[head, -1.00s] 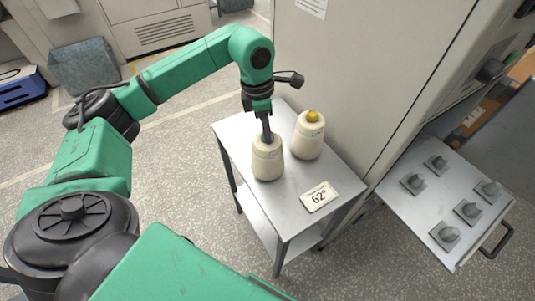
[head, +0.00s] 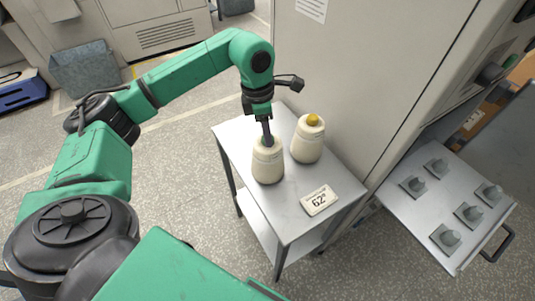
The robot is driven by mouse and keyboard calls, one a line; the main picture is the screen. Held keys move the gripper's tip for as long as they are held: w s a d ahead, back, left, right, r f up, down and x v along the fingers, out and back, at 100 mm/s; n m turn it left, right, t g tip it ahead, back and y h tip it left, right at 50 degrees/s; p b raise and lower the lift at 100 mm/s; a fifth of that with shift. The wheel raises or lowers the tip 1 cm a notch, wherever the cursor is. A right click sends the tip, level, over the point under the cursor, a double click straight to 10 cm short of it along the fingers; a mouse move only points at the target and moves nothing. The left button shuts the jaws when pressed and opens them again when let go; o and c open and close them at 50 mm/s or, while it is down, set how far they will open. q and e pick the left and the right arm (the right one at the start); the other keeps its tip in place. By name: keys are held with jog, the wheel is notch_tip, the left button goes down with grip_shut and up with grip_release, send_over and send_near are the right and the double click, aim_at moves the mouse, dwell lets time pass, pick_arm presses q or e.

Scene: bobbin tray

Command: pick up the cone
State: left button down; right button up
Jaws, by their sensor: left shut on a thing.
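Two cream yarn cones stand on a small metal table (head: 290,213). The nearer cone (head: 267,166) is upright below my left gripper (head: 267,140). My left gripper points down and is shut on the top of this cone; its fingertips are partly hidden there. The cone appears on or very close to the tabletop; I cannot tell if there is a gap. The other cone (head: 307,143), with a yellow top, stands just behind and to the right, apart from the gripper. My right gripper is not in view.
A card reading 62° (head: 320,200) lies at the table's right front. A pulled-out metal tray (head: 457,182) with several grey pegs is at the right. A tall cabinet (head: 345,80) stands close behind the table. The table's front left is clear.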

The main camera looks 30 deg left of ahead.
pick_arm(q)
jog(key=shift+r, duration=0.1)
notch_tip(320, 180, up, 20)
jog(key=p, duration=0.1)
jog(key=shift+p, duration=0.3)
